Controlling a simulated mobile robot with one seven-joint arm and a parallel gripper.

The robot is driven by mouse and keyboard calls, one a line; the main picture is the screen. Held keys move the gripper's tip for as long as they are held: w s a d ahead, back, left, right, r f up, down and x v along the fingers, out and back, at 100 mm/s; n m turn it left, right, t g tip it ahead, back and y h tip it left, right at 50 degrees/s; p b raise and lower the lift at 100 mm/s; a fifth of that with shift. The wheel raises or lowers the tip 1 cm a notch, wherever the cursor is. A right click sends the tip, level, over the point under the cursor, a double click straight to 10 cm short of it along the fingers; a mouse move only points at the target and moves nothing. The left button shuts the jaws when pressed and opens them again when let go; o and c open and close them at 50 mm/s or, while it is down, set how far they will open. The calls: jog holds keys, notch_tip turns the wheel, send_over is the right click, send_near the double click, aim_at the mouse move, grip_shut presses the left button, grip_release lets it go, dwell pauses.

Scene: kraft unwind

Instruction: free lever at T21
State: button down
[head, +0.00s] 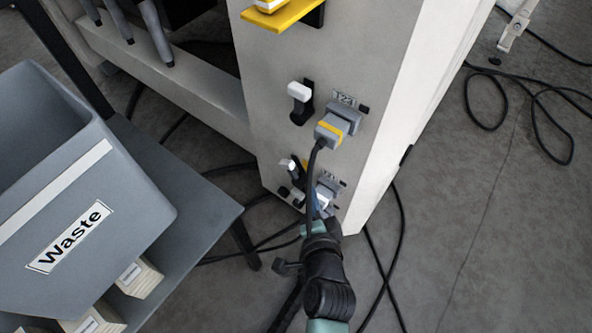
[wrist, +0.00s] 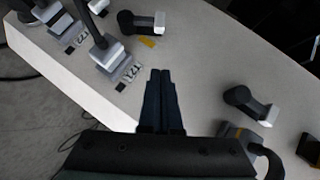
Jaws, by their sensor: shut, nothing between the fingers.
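A grey Waste bin (head: 70,240) stands left.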

aim_at(284, 165)
jog(key=w+a+f+b, duration=0.3)
jog(key=w+f+b, duration=0.1)
jog(key=w, duration=0.5)
jog(key=shift+a+f, duration=0.15)
jog(key=shift+f, duration=0.25)
jog(key=shift+r, duration=0.1)
jog(key=p, duration=0.2)
jog(key=a+n+g+p, duration=0.1)
jog(key=p, duration=0.2)
jog(key=shift+w+a+r+h, duration=0.1)
jog(key=shift+w+r+h, duration=0.15)
jog(key=shift+w+h, duration=0.15)
jog(key=shift+w+a+f, duration=0.6)
jog(key=shift+w+a, duration=0.05)
jog(key=shift+a, duration=0.25)
jog(key=shift+d+r+p, duration=0.1)
jog(key=shift+p, duration=0.25)
